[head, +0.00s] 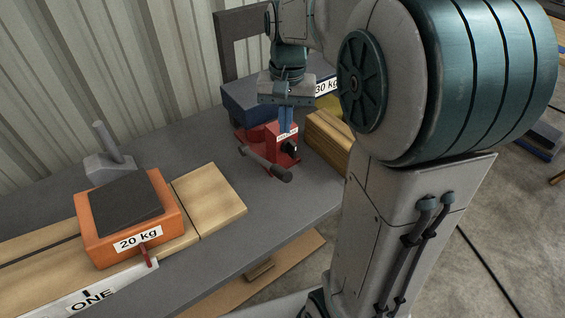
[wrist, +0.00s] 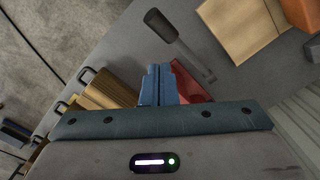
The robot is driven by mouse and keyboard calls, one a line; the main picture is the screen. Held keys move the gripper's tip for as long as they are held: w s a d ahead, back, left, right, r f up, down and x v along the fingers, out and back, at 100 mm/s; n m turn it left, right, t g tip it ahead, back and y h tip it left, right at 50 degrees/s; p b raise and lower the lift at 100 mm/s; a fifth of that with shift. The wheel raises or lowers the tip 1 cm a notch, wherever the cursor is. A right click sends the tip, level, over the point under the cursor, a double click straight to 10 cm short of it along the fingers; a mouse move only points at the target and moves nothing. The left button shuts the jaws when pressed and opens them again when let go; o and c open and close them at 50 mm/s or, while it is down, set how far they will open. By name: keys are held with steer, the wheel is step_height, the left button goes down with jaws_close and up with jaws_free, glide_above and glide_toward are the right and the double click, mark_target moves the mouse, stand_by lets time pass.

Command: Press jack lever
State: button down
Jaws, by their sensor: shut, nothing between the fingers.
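The red jack (head: 262,134) stands on the grey bench, and part of its red body shows behind my fingers in the wrist view (wrist: 191,83). Its lever (head: 265,163) is a thin bar with a thick dark grip, sticking out from the jack toward the front. The lever also shows in the wrist view (wrist: 165,29), above and right of my fingertips. My gripper (head: 286,129) is shut and empty, with blue fingers pointing down at the jack's top. It also shows in the wrist view (wrist: 160,68). I cannot tell whether the fingertips touch the jack.
A blue block (head: 243,106) labelled 30 kg sits behind the jack, and wooden blocks (head: 330,143) stand at its right. An orange 20 kg block (head: 165,205) with a dark top sits on wooden boards (head: 208,194) at the left. Bare bench lies between them.

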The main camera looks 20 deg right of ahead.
steer(key=s+a+f+n+t, duration=0.2)
steer(key=s+f+n+t, duration=0.1)
steer(key=s, duration=1.1)
steer(key=shift+s+f+n, duration=0.35)
steer(key=shift+f+n, duration=0.1)
steer(key=shift+n, duration=0.05)
steer(key=shift+a, duration=0.2)
